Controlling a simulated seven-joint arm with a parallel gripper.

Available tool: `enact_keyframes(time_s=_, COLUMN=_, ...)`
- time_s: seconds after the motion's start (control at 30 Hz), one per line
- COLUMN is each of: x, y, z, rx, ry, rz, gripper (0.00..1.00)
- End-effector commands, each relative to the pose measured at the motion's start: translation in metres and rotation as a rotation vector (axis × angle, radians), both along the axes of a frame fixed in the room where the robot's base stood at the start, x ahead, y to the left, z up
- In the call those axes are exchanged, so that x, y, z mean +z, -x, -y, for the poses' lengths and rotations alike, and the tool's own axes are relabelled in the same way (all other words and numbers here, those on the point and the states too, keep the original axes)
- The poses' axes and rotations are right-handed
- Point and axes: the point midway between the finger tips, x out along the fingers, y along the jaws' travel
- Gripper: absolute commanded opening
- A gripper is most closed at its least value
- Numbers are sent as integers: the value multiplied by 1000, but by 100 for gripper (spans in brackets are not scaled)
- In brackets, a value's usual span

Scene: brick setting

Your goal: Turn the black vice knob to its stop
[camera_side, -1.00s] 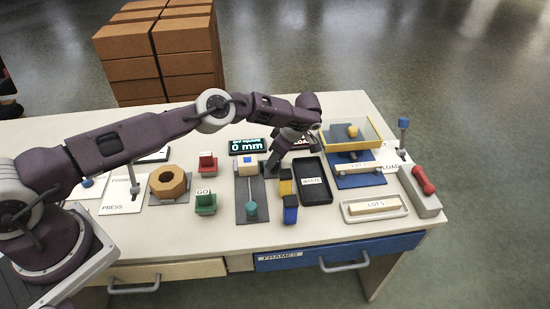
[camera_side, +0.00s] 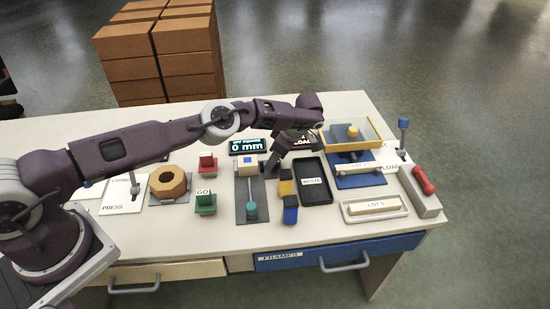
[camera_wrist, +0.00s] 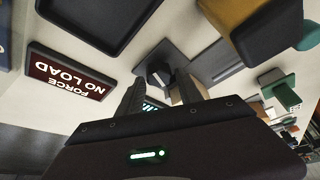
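The black vice knob (camera_wrist: 158,73) shows in the wrist view as a dark shape just past and between my fingertips. My gripper (camera_wrist: 159,84) has its two fingers apart, with a gap visible between them; contact with the knob cannot be made out. In the side view my gripper (camera_side: 271,168) is low beside the right edge of the grey vice plate (camera_side: 241,211). A pale block with a blue square (camera_side: 248,160) sits at the plate's far end. The knob cannot be picked out in the side view, where my gripper covers that area.
A black waste tray (camera_side: 327,195) lies close on the right.

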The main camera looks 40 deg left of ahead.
Motion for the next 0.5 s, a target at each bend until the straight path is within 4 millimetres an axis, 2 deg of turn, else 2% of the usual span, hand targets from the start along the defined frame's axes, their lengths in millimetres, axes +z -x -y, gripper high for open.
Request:
enact_keyframes(time_s=0.13, x=2, y=0, z=1, rx=0, ry=1, rz=1, gripper=43)
enact_keyframes(time_s=0.27, x=15, y=-2, z=7, rx=-1, ry=2, rz=1, gripper=43)
enact_keyframes(time_s=0.43, x=50, y=-4, z=22, rx=1, ry=5, rz=3, gripper=43)
enact_keyframes(time_s=0.5, x=68, y=-5, z=19, rx=-4, ry=-1, rz=4, gripper=43)
